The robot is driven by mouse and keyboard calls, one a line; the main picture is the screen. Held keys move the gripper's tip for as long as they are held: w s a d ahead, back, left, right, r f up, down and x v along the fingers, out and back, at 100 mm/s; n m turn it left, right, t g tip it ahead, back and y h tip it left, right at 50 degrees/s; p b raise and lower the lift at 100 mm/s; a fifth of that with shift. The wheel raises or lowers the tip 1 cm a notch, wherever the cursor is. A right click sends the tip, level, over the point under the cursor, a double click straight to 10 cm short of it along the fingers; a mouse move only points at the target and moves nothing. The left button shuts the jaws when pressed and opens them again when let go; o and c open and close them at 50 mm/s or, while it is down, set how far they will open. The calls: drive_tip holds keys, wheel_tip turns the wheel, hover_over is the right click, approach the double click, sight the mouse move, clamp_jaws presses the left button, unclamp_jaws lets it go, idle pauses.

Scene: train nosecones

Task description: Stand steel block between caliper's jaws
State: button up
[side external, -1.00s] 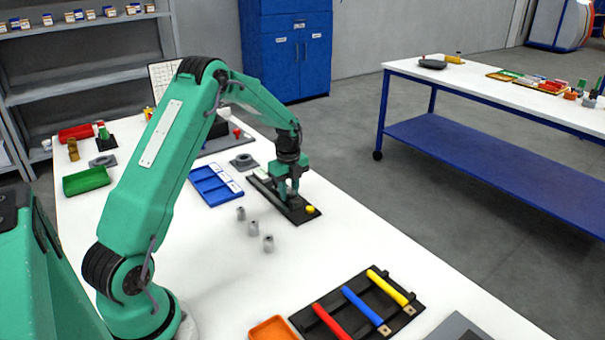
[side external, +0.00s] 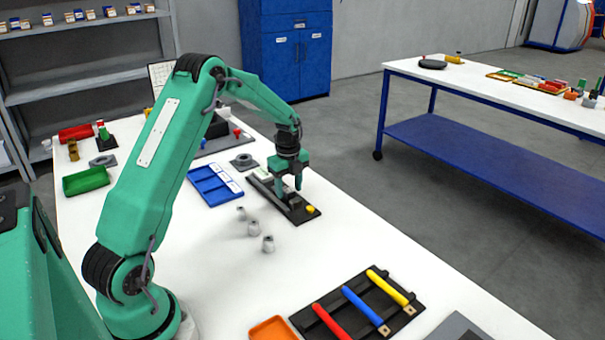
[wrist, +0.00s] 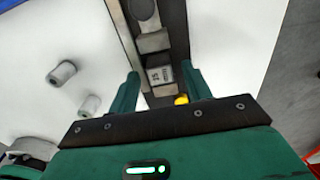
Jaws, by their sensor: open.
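The caliper (side external: 262,184) lies along a dark base on the white table, with a yellow knob (side external: 311,209) at its near end. In the wrist view its dark rail (wrist: 178,30) runs up the picture. The steel block (wrist: 160,76), with dark markings on its face, sits on the caliper beside a grey jaw piece (wrist: 153,42); I cannot tell whether it touches both jaws. My gripper (side external: 288,187) is open just above the caliper. Its fingers stand on either side of the block, apart from it. In the side view the block is hard to make out.
A black rack (side external: 357,308) with coloured bars is at the front.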

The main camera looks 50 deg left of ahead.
sight(289, 190)
wheel_tip(289, 190, up, 11)
drive_tip(key=shift+f, duration=0.2)
idle(0.7)
drive_tip(key=s+d+r+n+t, duration=0.3)
drive_tip(key=s+d+r+n, duration=0.6)
drive_tip(key=d+r, duration=0.4)
drive_tip(key=s+d+f+n+t, duration=0.1)
drive_tip(key=s+d+n, duration=0.3)
drive_tip(key=s, duration=0.4)
drive_tip(key=s+d+f+n+t, duration=0.1)
drive_tip(key=s+d+n, duration=0.4)
drive_tip(key=s, duration=0.3)
drive_tip(key=shift+d+f+t, duration=0.2)
drive_tip(key=shift+d+t, duration=0.1)
drive_tip(key=shift+d, duration=0.2)
